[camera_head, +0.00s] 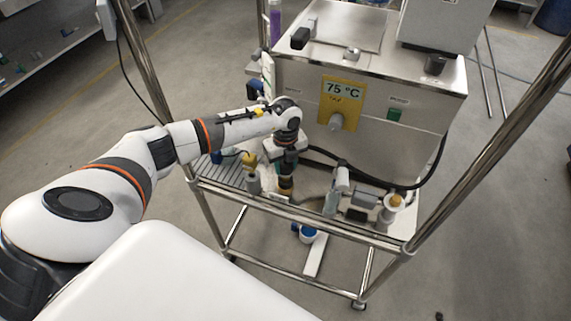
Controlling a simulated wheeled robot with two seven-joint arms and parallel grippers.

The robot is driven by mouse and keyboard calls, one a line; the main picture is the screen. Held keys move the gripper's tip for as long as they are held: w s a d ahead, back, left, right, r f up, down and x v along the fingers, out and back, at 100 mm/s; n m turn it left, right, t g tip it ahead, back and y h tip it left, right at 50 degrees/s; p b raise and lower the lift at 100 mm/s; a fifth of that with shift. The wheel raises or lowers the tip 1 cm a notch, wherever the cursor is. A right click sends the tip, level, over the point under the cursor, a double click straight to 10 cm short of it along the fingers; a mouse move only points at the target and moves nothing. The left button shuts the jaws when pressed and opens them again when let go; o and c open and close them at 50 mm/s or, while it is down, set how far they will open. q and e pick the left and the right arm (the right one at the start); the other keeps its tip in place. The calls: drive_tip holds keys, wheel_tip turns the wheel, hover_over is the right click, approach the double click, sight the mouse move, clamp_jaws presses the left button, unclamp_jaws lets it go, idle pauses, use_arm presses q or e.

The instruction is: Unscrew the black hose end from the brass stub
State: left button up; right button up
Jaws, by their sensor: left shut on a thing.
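My left gripper (287,165) points down at the front of the steel cart, left of centre, and is shut on the black hose end, which its fingers mostly hide. The black hose (375,178) runs from behind the gripper to the right, along the front of the steel bath and up at its right side. A small dark and brass-coloured piece (286,184) shows just below the fingers; it looks like the brass stub, but I cannot tell whether the hose end still touches it. My right gripper is not in view.
The steel bath (400,150) with a yellow "75 °C" display (341,100) stands close behind the gripper. Cart posts (500,130) rise at both sides.

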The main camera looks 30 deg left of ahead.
use_arm(q)
drive_tip(key=shift+r, duration=0.2)
drive_tip(key=shift+r, duration=0.2)
drive_tip(key=shift+r+p, duration=2)
drive_tip(key=shift+r, duration=0.25)
